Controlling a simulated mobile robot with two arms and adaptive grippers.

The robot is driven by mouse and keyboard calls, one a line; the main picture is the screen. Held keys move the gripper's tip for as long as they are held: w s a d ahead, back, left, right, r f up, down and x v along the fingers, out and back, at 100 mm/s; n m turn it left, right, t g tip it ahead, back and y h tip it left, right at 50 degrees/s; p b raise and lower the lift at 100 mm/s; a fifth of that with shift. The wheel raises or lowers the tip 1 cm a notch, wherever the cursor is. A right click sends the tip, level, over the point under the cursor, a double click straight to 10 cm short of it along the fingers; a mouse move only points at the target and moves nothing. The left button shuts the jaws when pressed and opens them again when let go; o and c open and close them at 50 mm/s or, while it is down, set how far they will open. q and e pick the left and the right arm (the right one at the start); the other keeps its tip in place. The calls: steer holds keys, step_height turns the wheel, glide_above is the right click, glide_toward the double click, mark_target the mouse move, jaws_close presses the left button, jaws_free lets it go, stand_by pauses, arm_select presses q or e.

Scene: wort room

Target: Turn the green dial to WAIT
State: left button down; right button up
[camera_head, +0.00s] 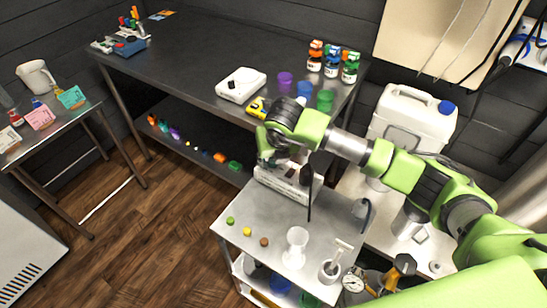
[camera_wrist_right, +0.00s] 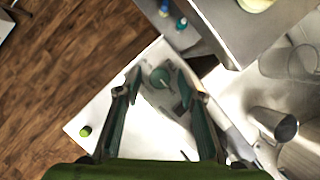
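A pale device (camera_head: 283,188) stands at the back of the small metal cart top (camera_head: 258,218), partly hidden by my right gripper. In the right wrist view, a round, dull green dial (camera_wrist_right: 160,77) shows between the fingertips. Its pointer and the WAIT mark cannot be read. My right gripper (camera_wrist_right: 159,82) is open, one finger on each side of the dial; I cannot tell whether they touch it. In the head view the right gripper (camera_head: 285,163) points down over the device. My left gripper is not in view.
Small coloured pieces, including a green one (camera_head: 230,220), a white funnel-shaped vessel (camera_head: 296,248) and a mortar (camera_head: 329,271) stand on the cart. Behind is a dark bench (camera_head: 200,60) with bottles and a white scale (camera_head: 241,85). A white canister (camera_head: 412,118) stands at right.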

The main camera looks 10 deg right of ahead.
steer(key=shift+r, duration=0.2)
steer(key=v, duration=1.1)
steer(key=shift+s+r, duration=0.25)
